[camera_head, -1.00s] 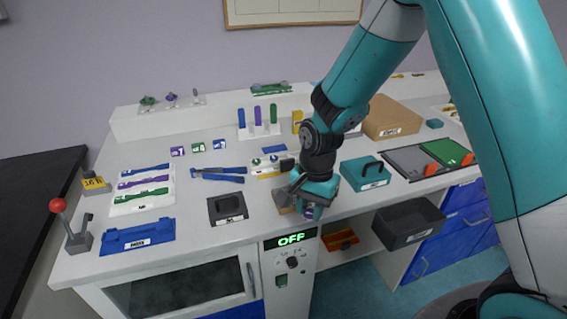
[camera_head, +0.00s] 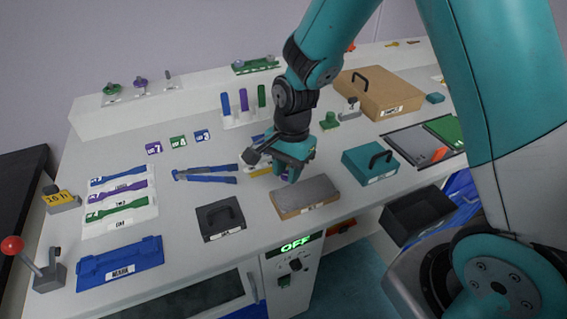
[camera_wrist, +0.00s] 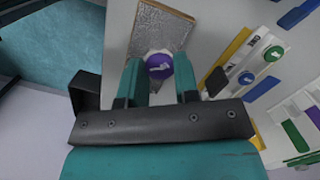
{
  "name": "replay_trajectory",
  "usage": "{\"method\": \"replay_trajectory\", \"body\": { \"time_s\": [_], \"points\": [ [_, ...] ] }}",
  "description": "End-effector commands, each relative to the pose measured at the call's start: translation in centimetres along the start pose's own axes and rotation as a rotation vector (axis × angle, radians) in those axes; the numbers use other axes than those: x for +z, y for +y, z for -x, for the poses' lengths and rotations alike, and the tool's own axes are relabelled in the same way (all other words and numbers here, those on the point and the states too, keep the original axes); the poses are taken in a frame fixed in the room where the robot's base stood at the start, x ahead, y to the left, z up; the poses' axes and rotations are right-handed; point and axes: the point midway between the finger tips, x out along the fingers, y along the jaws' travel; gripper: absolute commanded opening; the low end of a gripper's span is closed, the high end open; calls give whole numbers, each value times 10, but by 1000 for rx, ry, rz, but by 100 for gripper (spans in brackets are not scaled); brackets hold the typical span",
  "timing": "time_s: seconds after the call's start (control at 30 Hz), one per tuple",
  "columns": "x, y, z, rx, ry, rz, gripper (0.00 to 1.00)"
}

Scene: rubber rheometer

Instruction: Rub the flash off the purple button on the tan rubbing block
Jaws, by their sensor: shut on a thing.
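My gripper (camera_head: 288,172) is shut on the purple button (camera_wrist: 158,66), which sits between the two teal fingertips in the wrist view. The button's round face carries a pale mark. A pale patch shows around it; I cannot tell whether this is flash. The rubbing block (camera_head: 303,198) lies on the bench, with a grey rough top and tan sides. It also shows in the wrist view (camera_wrist: 160,28), just beyond the button. In the head view my gripper is at the block's back left, and the button is mostly hidden by the fingers.
A black lidded block (camera_head: 221,219) lies to the left of the rubbing block and a teal handled block (camera_head: 370,163) to the right. Blue pliers (camera_head: 205,174) lie behind left. A black bin (camera_head: 415,215) sits below the bench's front edge at right.

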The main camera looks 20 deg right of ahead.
Motion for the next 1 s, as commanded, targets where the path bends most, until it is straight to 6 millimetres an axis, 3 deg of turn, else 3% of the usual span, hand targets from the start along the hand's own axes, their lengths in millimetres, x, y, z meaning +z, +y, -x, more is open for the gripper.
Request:
{"method": "replay_trajectory", "body": {
  "time_s": [0.37,1.0],
  "points": [
    [4,-2,1,3,-1,25,10],
    [-5,-1,-57,2,-1,20,10]
  ]
}}
